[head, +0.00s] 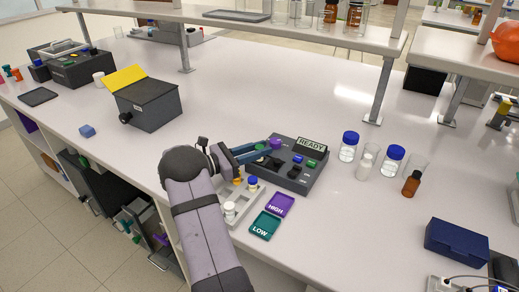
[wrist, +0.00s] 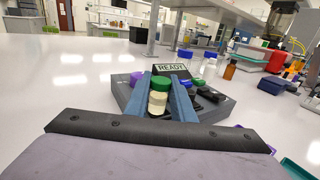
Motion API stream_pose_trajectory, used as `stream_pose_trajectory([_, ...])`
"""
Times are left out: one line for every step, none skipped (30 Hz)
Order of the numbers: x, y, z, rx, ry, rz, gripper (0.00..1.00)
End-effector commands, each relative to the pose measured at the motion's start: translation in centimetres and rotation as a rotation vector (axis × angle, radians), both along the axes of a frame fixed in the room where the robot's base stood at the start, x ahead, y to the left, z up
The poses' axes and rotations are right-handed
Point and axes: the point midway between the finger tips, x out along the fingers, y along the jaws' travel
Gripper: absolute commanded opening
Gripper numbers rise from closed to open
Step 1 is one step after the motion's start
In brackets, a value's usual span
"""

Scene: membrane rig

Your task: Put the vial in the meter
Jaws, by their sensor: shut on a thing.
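My gripper (wrist: 163,84) is shut on a vial (wrist: 158,103) with a green cap and a cream body, held between the two blue fingers. In the head view my gripper (head: 262,149) reaches over the left side of the meter (head: 285,178), and the vial is mostly hidden by the fingers. The meter is a dark grey box with a lit READY display (head: 311,145), several coloured buttons and a purple round part (head: 275,144) near the fingertips. The meter also shows in the wrist view (wrist: 215,112). I cannot tell whether the vial's base touches the meter.
A light rack (head: 241,205) with small vials stands beside my arm. A purple HIGH tile (head: 280,205) and a teal LOW tile (head: 265,225) lie in front of the meter. Blue-capped bottles (head: 348,147) and a brown bottle (head: 411,184) stand to the right, near a shelf post (head: 379,92).

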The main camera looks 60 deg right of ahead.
Motion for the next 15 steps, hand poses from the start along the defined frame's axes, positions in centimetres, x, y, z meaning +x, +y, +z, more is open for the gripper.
stream_pose_trajectory([0.01,-0.01,-0.12,0.000,0.000,0.000,0.01])
stream_pose_trajectory([0.01,-0.01,-0.16,0.000,0.000,0.000,0.01])
stream_pose_trajectory([0.01,-0.01,-0.09,0.000,0.000,0.000,0.01])
stream_pose_trajectory([0.01,-0.01,-0.09,0.000,0.000,0.000,0.01])
stream_pose_trajectory([0.00,0.00,-0.10,0.000,0.000,0.000,0.01])
stream_pose_trajectory([0.00,0.00,-0.11,0.000,0.000,0.000,0.01])
stream_pose_trajectory([0.00,0.00,-0.12,0.000,0.000,0.000,0.01])
stream_pose_trajectory([0.00,0.00,-0.12,0.000,0.000,0.000,0.01])
stream_pose_trajectory([0.00,0.00,-0.13,0.000,0.000,0.000,0.32])
stream_pose_trajectory([0.00,0.00,-0.13,0.000,0.000,0.000,0.39])
stream_pose_trajectory([-0.01,0.01,-0.13,0.001,0.001,0.000,0.44])
stream_pose_trajectory([-0.01,0.01,-0.14,0.001,0.000,0.000,0.44])
stream_pose_trajectory([-0.01,0.01,-0.14,0.001,0.000,0.000,0.44])
stream_pose_trajectory([-0.01,0.01,-0.15,0.001,0.000,0.000,0.44])
stream_pose_trajectory([-0.01,0.01,-0.15,0.001,0.000,0.000,0.44])
